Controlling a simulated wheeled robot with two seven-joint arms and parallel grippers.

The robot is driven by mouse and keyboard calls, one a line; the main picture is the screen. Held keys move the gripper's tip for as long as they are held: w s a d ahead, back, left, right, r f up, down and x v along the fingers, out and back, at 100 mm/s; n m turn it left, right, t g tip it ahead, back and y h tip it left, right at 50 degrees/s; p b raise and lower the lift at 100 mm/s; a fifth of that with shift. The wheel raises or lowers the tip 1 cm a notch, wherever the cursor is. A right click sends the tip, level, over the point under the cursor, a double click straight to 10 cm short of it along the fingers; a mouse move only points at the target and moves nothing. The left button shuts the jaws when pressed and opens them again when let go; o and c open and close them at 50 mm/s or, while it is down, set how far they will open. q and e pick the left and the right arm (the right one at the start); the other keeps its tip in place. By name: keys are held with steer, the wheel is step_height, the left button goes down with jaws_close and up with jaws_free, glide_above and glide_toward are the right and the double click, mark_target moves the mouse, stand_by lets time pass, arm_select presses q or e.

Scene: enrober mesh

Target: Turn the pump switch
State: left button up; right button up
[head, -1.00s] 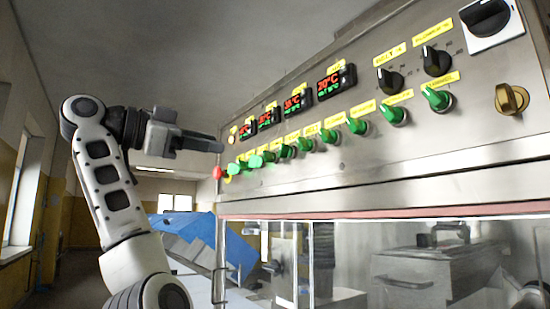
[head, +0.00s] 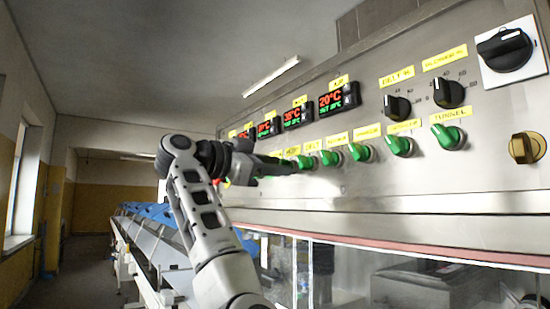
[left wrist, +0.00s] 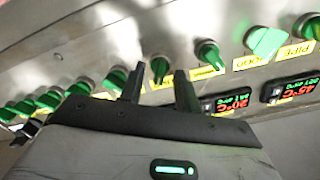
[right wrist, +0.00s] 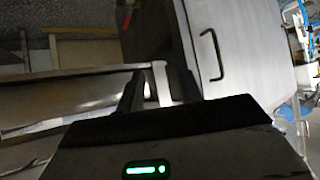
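A row of green rotary switches runs along the steel panel under yellow labels. I cannot read for certain which label says pump. My left gripper (head: 282,166) is at the panel, with its fingertips by a green switch in the row. In the left wrist view its two fingers (left wrist: 158,78) are apart, and one green switch (left wrist: 159,68) shows between their tips. I cannot tell whether they touch it. My right gripper (right wrist: 161,88) is open and empty in the right wrist view, away from the switches; it is not in the head view.
Red-lit temperature displays (head: 339,98) sit above the switches. Black dials (head: 449,93), a large black switch (head: 505,48) and a brass knob (head: 527,147) are at the right. A clear-windowed housing is below the panel. A conveyor with blue covers (head: 150,212) stands behind at the left.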

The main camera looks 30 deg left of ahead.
arm_select(q)
steer(key=shift+w+d, duration=0.1)
steer(key=shift+w, duration=0.15)
jaws_close()
arm_select(e)
steer(key=shift+a, duration=0.15)
